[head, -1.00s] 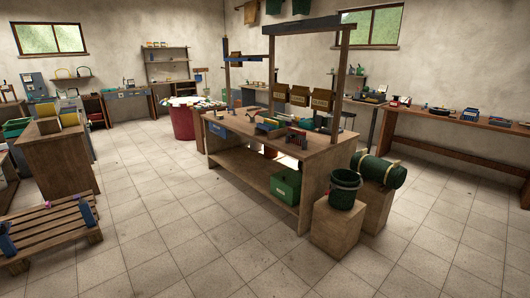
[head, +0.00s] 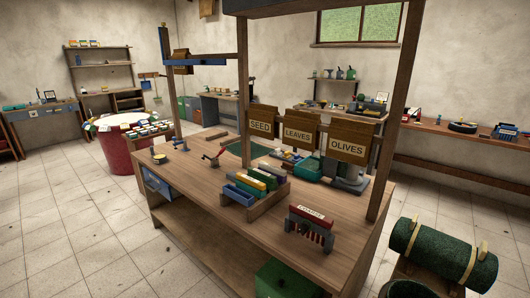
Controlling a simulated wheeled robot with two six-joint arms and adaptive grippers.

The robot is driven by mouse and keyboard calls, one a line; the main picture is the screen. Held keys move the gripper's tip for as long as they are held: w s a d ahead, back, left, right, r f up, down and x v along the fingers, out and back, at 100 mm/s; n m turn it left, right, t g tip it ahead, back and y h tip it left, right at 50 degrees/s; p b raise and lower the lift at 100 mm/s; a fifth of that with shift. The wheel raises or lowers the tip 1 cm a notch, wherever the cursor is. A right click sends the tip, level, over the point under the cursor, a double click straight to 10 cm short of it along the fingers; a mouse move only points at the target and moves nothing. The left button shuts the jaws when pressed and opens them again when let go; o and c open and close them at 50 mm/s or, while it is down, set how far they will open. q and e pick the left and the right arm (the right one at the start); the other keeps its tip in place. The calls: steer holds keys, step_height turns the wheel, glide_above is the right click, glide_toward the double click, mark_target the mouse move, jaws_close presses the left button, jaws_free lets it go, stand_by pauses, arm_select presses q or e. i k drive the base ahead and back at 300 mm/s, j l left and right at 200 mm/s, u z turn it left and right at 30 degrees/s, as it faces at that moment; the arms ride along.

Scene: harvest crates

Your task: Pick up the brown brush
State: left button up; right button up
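I cannot make out a brown brush for sure in the head view. The wooden workbench (head: 220,245) fills the middle, with small tools and boxes on its top. A small round yellow-topped item (head: 159,158) and a red-and-dark tool (head: 214,158) lie toward its left end. A red-topped labelled rack (head: 309,224) holding several items stands near the front right edge. Neither of my grippers is in view.
Wooden posts (head: 244,95) rise from the bench. Signs read SEED (head: 262,124), LEAVES and OLIVES. A red tub (head: 117,150) stands behind left. A green roll (head: 440,250) is at right. Left floor is clear.

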mark_target(289, 167)
steer(key=i+j+z, duration=0.2)
steer(key=i, duration=0.35)
steer(key=i+j+z, duration=0.25)
steer(key=i, duration=0.25)
